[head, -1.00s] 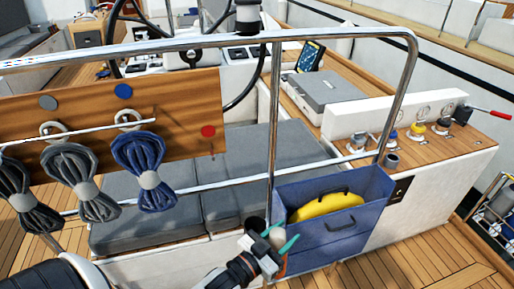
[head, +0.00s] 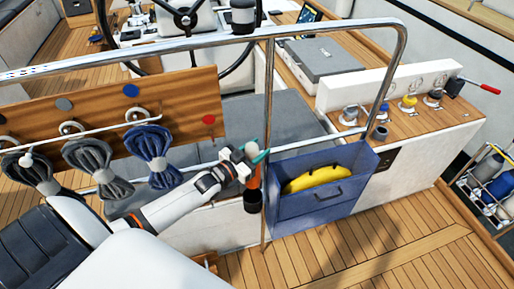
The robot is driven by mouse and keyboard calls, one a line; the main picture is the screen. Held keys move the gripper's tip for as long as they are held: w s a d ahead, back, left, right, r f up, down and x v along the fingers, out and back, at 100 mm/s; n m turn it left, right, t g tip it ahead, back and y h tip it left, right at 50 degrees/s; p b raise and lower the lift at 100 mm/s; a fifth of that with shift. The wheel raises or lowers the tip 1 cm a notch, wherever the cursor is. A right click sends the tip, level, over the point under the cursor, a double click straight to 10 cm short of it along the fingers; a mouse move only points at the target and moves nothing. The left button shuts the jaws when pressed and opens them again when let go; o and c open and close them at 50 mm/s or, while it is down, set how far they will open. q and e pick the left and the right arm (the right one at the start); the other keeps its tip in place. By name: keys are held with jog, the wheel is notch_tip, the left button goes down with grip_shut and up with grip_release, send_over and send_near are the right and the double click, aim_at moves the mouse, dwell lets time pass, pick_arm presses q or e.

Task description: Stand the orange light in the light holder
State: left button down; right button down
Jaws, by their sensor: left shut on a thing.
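My left gripper (head: 256,157) reaches in from the left and is shut on the orange light (head: 254,178), which stands about upright beside the steel post. The light's pale top shows between the teal fingertips. A dark cup, which looks like the light holder (head: 252,203), sits directly below the light at the post. The light's lower end meets the cup's rim in this view; I cannot tell whether it is inside the cup or just above or in front of it. My right gripper is not in view.
A steel rail (head: 340,32) frames the area. A blue bin (head: 318,203) with a yellow item (head: 316,180) hangs right of the post. Rope coils (head: 152,155) hang on a wooden board (head: 190,100) at left. The deck (head: 400,235) at lower right is clear.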

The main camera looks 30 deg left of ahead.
pick_arm(q)
jog(key=shift+f+b, duration=0.5)
jog(key=shift+f, duration=0.1)
jog(key=shift+f+b, duration=0.6)
jog(key=shift+f, duration=0.05)
notch_tip(320, 180, down, 4)
jog(key=b, duration=0.3)
jog(key=shift+f+b, duration=2.25)
jog(key=shift+f, duration=0.35)
jog(key=c, duration=0.7)
grip_release()
